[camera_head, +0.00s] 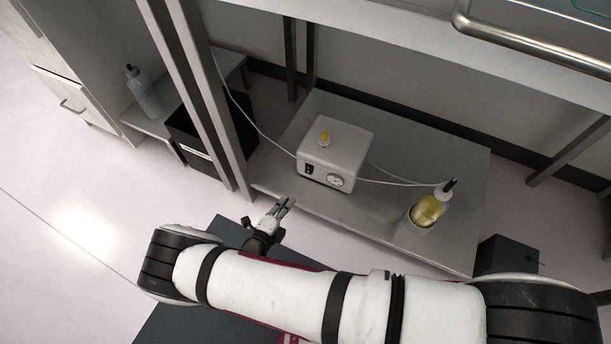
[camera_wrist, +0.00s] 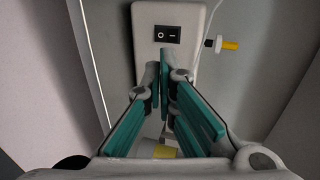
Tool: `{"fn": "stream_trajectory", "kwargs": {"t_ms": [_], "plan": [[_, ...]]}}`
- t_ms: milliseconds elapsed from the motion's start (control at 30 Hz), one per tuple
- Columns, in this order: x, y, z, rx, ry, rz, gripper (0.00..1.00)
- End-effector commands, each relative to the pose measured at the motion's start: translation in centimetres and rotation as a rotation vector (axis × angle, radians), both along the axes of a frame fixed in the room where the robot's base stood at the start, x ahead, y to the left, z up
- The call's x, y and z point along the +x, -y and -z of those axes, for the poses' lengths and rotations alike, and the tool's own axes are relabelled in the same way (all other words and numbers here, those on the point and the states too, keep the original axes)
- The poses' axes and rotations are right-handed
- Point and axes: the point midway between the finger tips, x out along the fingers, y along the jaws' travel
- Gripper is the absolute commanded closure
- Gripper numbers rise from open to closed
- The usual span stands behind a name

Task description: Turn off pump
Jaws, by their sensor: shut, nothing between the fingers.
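The pump (camera_head: 336,152) is a white box on a low grey shelf, with a yellow-tipped fitting on top and a round gauge on its front. Its black rocker switch (camera_head: 308,169) is on the front, left of the gauge. In the wrist view the switch (camera_wrist: 167,34) shows a circle mark on the left and a line mark on the right. My gripper (camera_head: 286,203) is in front of the pump, apart from it in the head view. In the wrist view my gripper (camera_wrist: 159,68) is shut and empty, its fingertips just below the switch in the picture. Whether they touch the pump is unclear.
A bottle with yellow liquid (camera_head: 428,210) stands on the shelf (camera_head: 384,225) right of the pump, with thin tubing running to it. A metal post (camera_head: 216,110) and a black box (camera_head: 196,141) are at the left. The worktop's edge overhangs behind.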

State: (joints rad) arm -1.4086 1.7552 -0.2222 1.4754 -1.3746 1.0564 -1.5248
Motion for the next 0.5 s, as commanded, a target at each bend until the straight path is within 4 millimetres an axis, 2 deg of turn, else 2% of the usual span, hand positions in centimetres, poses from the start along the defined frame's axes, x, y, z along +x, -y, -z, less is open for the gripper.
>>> {"fn": "stream_trajectory", "kwargs": {"t_ms": [267,367,500], "plan": [[0.2,0.0,0.0,0.002,0.001,0.002,1.00],[0.8,0.3,0.2,0.002,0.002,0.003,1.00],[2.6,1.1,0.9,0.001,0.001,0.006,1.00]]}}
